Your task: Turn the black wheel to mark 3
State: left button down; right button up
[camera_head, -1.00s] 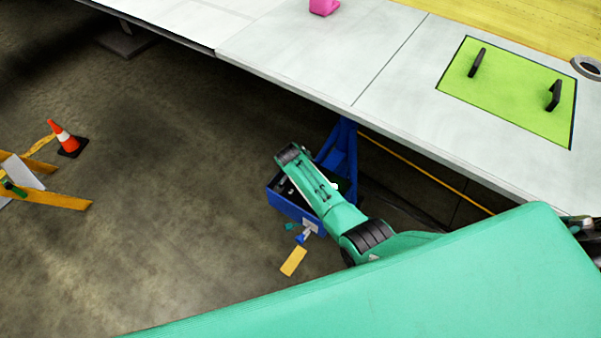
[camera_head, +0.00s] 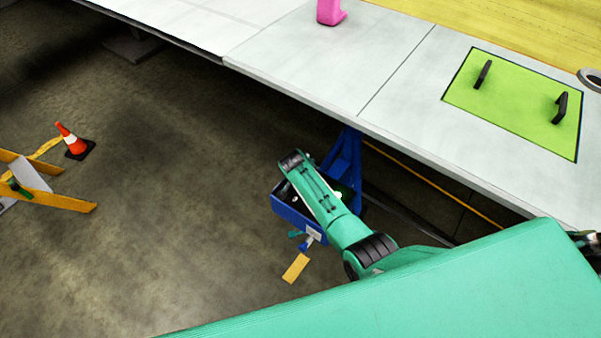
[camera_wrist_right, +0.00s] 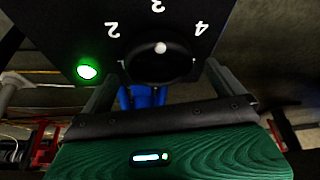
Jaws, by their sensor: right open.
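The black wheel (camera_wrist_right: 158,64) is in the right wrist view, on a dark panel (camera_wrist_right: 62,22) with the white marks 2, 3 and 4, all upside down. The wheel's white dot (camera_wrist_right: 160,47) is on the side toward the mark 3 (camera_wrist_right: 158,6) and lines up with it. My right gripper (camera_wrist_right: 160,84) is open, with one finger to each side of the wheel; I cannot tell whether they touch it. A green light (camera_wrist_right: 87,71) glows on the panel. The wheel cannot be made out in the head view, and my left gripper does not show.
The grey wing surface (camera_head: 300,60) crosses the top of the head view, with a green panel (camera_head: 510,105) with two black handles and a pink object (camera_head: 330,12). Below are a blue stand (camera_head: 346,165) and a blue bin (camera_head: 292,212). An orange cone (camera_head: 70,140) stands at left.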

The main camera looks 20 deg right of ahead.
jog(key=v, duration=1.2)
jog(key=shift+r, duration=0.2)
jog(key=shift+a, duration=0.1)
